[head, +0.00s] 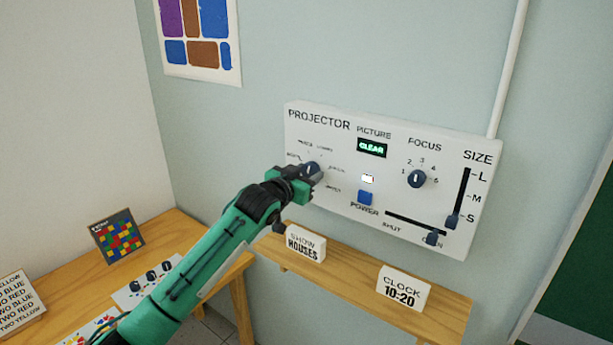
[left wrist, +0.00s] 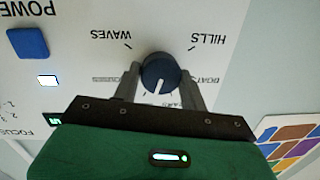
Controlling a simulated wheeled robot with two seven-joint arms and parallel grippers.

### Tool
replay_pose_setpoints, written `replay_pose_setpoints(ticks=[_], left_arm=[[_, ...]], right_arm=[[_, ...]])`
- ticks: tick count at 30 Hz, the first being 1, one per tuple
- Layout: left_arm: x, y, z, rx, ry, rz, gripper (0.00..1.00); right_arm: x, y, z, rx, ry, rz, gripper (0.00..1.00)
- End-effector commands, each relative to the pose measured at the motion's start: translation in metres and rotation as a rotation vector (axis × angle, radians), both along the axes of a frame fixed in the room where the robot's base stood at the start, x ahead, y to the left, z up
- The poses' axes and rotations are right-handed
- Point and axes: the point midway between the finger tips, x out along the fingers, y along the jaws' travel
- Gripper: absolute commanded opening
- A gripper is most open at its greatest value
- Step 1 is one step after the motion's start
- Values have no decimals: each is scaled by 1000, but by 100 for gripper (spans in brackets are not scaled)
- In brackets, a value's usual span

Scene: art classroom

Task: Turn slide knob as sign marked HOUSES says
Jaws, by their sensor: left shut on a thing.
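The white projector panel (head: 345,130) hangs on the wall. Its dark slide knob (head: 312,168), ringed by small picture names, is partly hidden by my left gripper (head: 308,178) in the head view. In the left wrist view the knob (left wrist: 160,70) sits between the fingers of my left gripper (left wrist: 163,85), which is shut on it. Its white pointer line points down in that picture, towards the gripper body. Upside-down WAVES and HILLS show there; the lower labels are partly hidden. A sign (head: 305,244) reading SHOW HOUSES stands on the shelf. My right gripper is not in view.
The panel also has a lit CLEAR display (head: 372,148), a blue power button (head: 365,198), a focus knob (head: 417,178), a size slider (head: 453,221) and a shutter slider (head: 432,238). A clock sign (head: 403,288) reading 10:20 stands on the wooden shelf (head: 350,288).

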Motion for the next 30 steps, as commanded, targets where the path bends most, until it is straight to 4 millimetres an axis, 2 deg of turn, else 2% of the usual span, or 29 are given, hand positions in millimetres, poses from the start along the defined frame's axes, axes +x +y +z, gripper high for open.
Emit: replay_pose_setpoints(ticks=[1,21,30], left_arm=[[0,0,-5,41,-21,0,20],[0,0,-7,551,-389,-2,20],[0,0,-7,727,-518,-1,20]], right_arm=[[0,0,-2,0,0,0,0],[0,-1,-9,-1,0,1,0],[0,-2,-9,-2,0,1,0]])
